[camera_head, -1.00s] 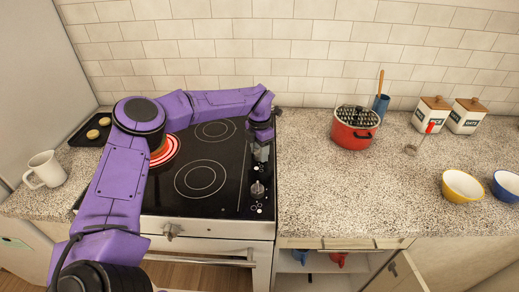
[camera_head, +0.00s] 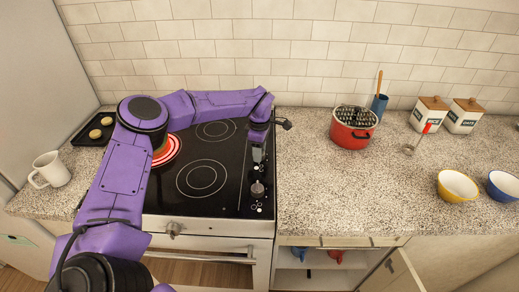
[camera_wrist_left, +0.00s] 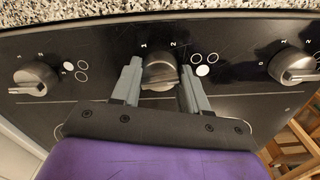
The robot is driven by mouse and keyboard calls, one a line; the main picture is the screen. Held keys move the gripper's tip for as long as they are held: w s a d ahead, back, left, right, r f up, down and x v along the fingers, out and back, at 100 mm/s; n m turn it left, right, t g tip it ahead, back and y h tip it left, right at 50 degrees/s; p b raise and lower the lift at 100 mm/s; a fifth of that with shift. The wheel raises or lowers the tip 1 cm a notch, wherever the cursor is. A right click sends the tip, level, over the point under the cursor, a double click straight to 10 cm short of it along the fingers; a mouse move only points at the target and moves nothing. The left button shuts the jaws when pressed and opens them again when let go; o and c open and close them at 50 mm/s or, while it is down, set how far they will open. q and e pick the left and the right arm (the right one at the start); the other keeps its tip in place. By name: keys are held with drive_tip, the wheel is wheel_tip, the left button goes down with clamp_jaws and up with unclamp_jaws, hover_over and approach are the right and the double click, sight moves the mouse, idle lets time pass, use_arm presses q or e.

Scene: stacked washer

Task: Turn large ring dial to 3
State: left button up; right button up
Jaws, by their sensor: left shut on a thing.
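A row of silver dials sits on the black cooktop strip. In the left wrist view, the middle dial (camera_wrist_left: 159,72) stands between the two grey fingers of my left gripper (camera_wrist_left: 160,88), which is shut on it. The marks 1 and 2 show above this dial; its 3 cannot be made out. Ring icons lie beside each dial, but I cannot tell which one is named the large ring dial. In the head view, my left gripper (camera_head: 258,155) points down onto the strip, mostly hiding the held dial. A nearer dial (camera_head: 257,189) shows clear of it. My right gripper is out of view.
A red pot (camera_head: 353,130) stands right on the counter. Another dial (camera_wrist_left: 37,78) is left of my fingers.

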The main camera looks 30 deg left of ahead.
use_arm(q)
drive_tip(key=shift+w+r+m, duration=0.1)
drive_tip(key=shift+r+m, duration=0.1)
drive_tip(key=shift+m, duration=0.6)
drive_tip(key=o, duration=1.1)
drive_tip(key=shift+c, duration=0.2)
drive_tip(key=shift+f, duration=0.1)
wheel_tip(320, 180, up, 10)
drive_tip(key=b, duration=0.2)
drive_tip(key=shift+r, duration=0.25)
